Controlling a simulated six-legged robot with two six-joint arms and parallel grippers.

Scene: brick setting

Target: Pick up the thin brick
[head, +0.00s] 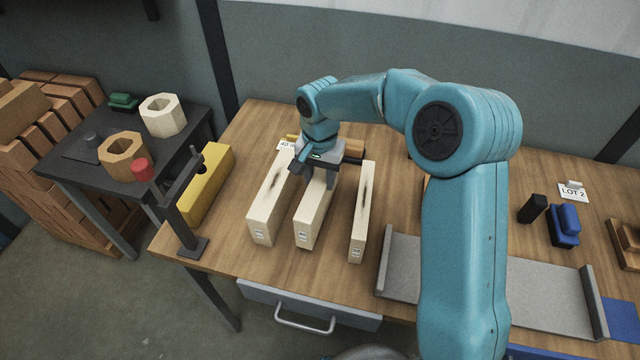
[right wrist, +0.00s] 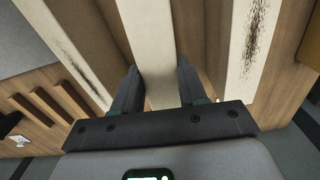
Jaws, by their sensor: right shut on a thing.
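Three pale bricks lie side by side on the wooden table. The right one (head: 363,212) looks the thinnest and has a dark streak; it also shows at the left in the right wrist view (right wrist: 66,45). The middle brick (head: 312,218) is wider, and the left brick (head: 268,205) is also wide. My right gripper (head: 318,170) is shut on the middle brick, near its far end. In the right wrist view its fingers (right wrist: 156,72) are on both sides of the middle brick (right wrist: 148,30). I cannot tell whether that brick is off the table. My left gripper is not in view.
A yellow bar (head: 207,183) and a dark stand with a red knob (head: 142,169) are left of the bricks. A grey tray (head: 402,262) lies right of them, partly hidden by my right arm. Blue and black blocks (head: 564,225) stand farther right.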

